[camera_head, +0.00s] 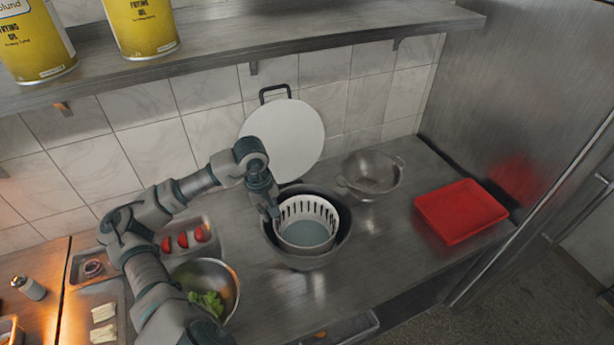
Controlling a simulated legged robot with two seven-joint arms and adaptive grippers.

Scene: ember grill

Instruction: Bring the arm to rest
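My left arm comes in from the lower left and reaches over the steel counter. My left gripper (273,212) points down at the left rim of a white slotted basket (322,211). The basket sits inside a dark bowl (341,240). The gripper's fingers are small and dark here, so I cannot tell whether they are open, shut or touching the rim. My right gripper is not in view.
A steel colander (371,174) and a red tray (461,211) stand to the right. A round white board (290,140) leans on the tiles. A steel bowl with greens (207,303) and red tomatoes (183,240) are near my arm. A shelf (330,25) hangs above.

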